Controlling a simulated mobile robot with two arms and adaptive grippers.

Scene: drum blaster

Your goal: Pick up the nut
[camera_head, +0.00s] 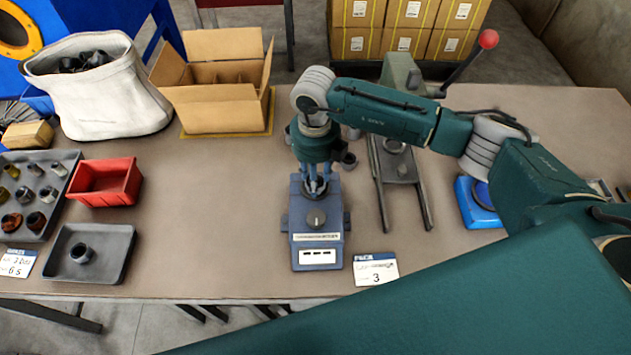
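My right gripper (315,187) points down over the back part of a small blue-grey bench device (318,258). Its fingers look close together, but I cannot tell whether they are shut or hold anything. A small round grey piece (316,218) shows on top of the device, just in front of the fingers; I cannot tell whether it is a nut or a knob. A dark nut-like ring (82,253) lies in the shallow grey tray (113,271) at the left. My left gripper is not in view.
A divided tray (45,222) of several metal pieces, a red bin (104,183), a white sack (97,112) and an open cardboard box (218,108) stand left. A metal fixture with a red-knobbed lever (488,39) and a blue device (478,203) stand right.

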